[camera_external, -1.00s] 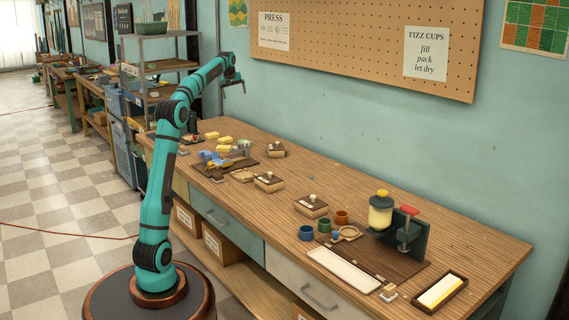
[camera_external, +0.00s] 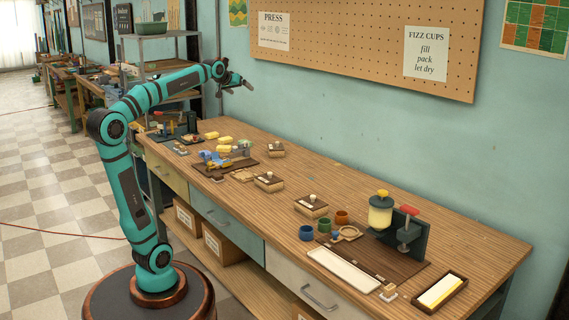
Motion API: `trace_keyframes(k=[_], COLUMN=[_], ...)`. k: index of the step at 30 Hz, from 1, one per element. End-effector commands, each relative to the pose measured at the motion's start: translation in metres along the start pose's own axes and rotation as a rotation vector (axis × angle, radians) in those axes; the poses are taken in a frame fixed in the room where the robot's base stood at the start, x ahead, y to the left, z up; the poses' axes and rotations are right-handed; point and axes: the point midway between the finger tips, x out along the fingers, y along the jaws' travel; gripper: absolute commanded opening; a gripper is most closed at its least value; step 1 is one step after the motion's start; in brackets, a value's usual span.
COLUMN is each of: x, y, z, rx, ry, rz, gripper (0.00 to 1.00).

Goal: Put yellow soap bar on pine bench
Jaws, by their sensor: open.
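Several small yellow bars lie at the far end of the wood-topped bench (camera_external: 352,188); one yellow soap bar (camera_external: 211,135) is furthest left, and another yellow bar (camera_external: 225,140) lies just right of it. I cannot tell which of them is the task's bar. The bench has a light striped wood top. My gripper (camera_external: 248,84) is open and empty, high above the bench's far end, well clear of the bars, with its fingers pointing to the right.
Wooden boxes with white knobs (camera_external: 312,205) stand along the bench. A press with a red handle (camera_external: 408,228), coloured cups (camera_external: 324,224), a white tray (camera_external: 343,270) and a dark-rimmed tray (camera_external: 440,292) holding a pale yellow block fill the near end. The middle back is clear.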

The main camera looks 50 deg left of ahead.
Motion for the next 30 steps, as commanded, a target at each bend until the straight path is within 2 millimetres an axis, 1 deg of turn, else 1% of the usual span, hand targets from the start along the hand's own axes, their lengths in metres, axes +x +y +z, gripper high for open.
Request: trace_keyframes(k=[1,3,9,14,15,17,21,24,27,30], x=[-0.015,-0.031,-0.075,-0.107,-0.114,-0.124,-0.147,-0.161,-0.171,-0.178], y=[0.006,0.013,0.026,0.031,0.032,0.032,0.029,0.025,0.021,0.018], z=[0.013,0.029,0.079,0.121,0.132,0.149,0.189,0.217,0.241,0.259], rx=[0.023,0.053,0.136,0.198,0.213,0.234,0.283,0.314,0.338,0.356], ry=[0.023,0.057,0.153,0.233,0.253,0.284,0.356,0.407,0.450,0.484], rz=[0.021,0.048,0.123,0.181,0.196,0.217,0.266,0.298,0.325,0.345], gripper=[0.94,0.94,0.94,0.94,0.94,0.94,0.94,0.94,0.94,0.94])
